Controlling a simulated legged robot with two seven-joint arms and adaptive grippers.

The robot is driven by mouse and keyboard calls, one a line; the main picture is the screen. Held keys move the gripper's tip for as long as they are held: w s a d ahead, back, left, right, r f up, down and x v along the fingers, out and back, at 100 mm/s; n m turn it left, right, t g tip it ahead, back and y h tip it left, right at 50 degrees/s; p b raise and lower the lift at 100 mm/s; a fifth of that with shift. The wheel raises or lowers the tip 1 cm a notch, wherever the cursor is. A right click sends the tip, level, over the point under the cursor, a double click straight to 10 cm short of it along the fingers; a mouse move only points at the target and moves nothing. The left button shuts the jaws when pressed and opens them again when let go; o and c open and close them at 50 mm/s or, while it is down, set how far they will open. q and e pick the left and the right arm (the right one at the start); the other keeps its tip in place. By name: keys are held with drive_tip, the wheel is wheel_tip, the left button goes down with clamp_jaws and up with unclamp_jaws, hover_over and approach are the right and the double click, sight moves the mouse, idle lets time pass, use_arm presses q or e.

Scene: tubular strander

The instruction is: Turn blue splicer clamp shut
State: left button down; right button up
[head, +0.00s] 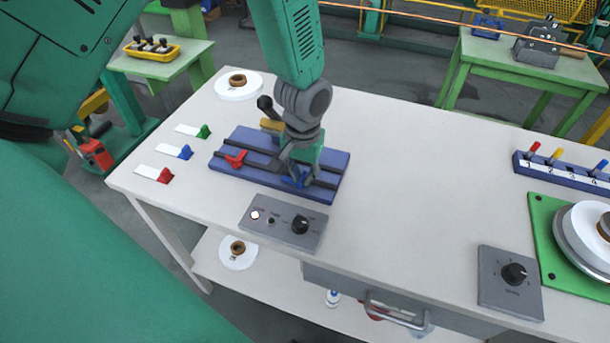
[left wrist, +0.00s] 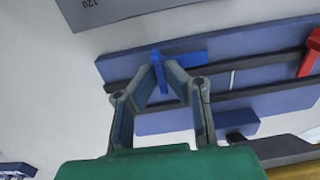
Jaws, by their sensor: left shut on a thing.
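The splicer (head: 335,162) is a blue block with dark rails on the white table. Its blue clamp (head: 290,181) is at the block's near right part, partly hidden by my left gripper (head: 297,174). In the left wrist view the blue clamp (left wrist: 186,56) has one arm lying along the block and a short part between my fingertips (left wrist: 169,80). The left gripper is shut on that part. A red clamp (head: 236,159) sits on the block's left side and also shows at the right edge of the left wrist view (left wrist: 312,50). My right gripper is not in view.
A grey control box (head: 283,224) with a lit button and black knob lies just in front of the splicer. A yellow part (head: 271,124) and black ball lever (head: 265,104) stand behind it. Coloured tags lie left. The table's middle right is clear.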

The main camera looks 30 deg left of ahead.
use_arm(q)
drive_tip(key=shift+s+a+f, duration=0.2)
drive_tip(key=shift+s+f, duration=0.05)
drive_tip(key=shift+f, duration=0.05)
drive_tip(key=shift+d, duration=0.35)
drive_tip(key=shift+a+m+p, duration=0.2)
drive_tip(key=shift+m+p, duration=0.3)
drive_tip(key=shift+m, duration=0.2)
drive_tip(key=m+p, duration=0.2)
drive_tip(key=m, duration=0.1)
drive_tip(key=shift+d+r, duration=0.1)
drive_tip(key=m+p, duration=0.2)
drive_tip(key=m, duration=0.2)
drive_tip(key=shift+m, duration=0.4)
drive_tip(key=m+p, duration=0.2)
drive_tip(key=m, duration=0.2)
drive_tip(key=shift+m, duration=0.3)
drive_tip(key=m+p, duration=0.1)
drive_tip(key=m, duration=0.3)
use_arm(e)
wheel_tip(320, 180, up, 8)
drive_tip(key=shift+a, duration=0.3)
use_arm(q)
drive_tip(key=shift+w+m, duration=0.1)
drive_tip(key=shift+m, duration=0.2)
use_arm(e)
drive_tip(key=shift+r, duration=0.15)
